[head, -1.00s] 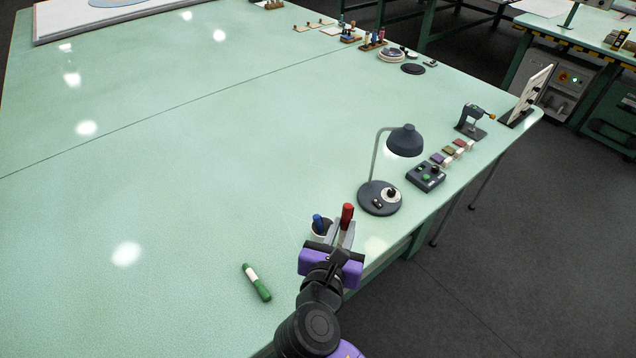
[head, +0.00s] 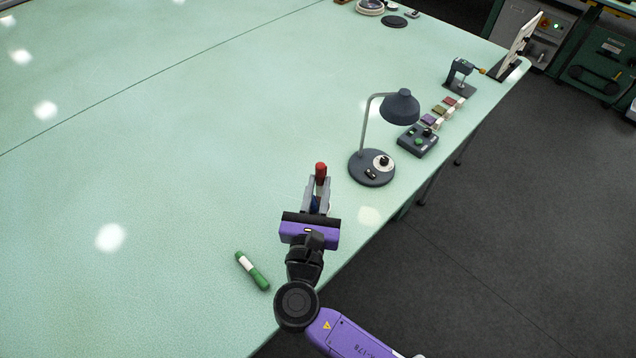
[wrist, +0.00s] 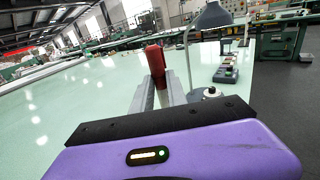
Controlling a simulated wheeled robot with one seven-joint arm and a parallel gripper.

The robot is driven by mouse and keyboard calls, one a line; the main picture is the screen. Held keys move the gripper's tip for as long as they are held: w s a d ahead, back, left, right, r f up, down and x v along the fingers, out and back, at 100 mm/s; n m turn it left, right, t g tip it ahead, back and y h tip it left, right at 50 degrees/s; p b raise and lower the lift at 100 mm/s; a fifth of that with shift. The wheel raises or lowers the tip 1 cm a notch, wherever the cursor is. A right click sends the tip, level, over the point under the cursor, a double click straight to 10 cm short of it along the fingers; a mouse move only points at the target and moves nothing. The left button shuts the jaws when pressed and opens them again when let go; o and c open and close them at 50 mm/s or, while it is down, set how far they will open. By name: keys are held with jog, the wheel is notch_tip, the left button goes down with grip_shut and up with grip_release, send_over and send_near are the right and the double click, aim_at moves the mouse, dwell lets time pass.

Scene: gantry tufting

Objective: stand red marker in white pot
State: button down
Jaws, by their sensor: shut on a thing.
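The red marker (head: 321,169) stands roughly upright in my gripper (head: 318,186), its red end above the fingertips. In the wrist view the red marker (wrist: 156,60) tilts a little between the two fingers of my gripper (wrist: 160,97). My gripper is shut on it. The white pot is hidden behind my gripper in the head view, and the wrist view does not show it. A bit of blue between the fingers looks like the blue marker. I cannot tell whether the red marker is over or inside the pot.
A green marker with a white band (head: 252,270) lies on the table (head: 180,180) left of my arm. A desk lamp (head: 372,167) stands to the right, with a button box (head: 418,141) beyond it. The table's right edge is close. The left of the table is clear.

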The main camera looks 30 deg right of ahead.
aim_at(320, 192)
jog(key=shift+f+b, duration=1.8)
jog(key=shift+f, duration=0.05)
jog(key=shift+f+b, duration=1.45)
jog(key=shift+f, duration=1.05)
jog(key=c, duration=1.2)
grip_release()
jog(key=shift+c, duration=0.2)
jog(key=b+v, duration=0.1)
jog(key=v, duration=0.6)
jog(key=shift+s+a, duration=0.2)
jog(key=shift+s, duration=0.15)
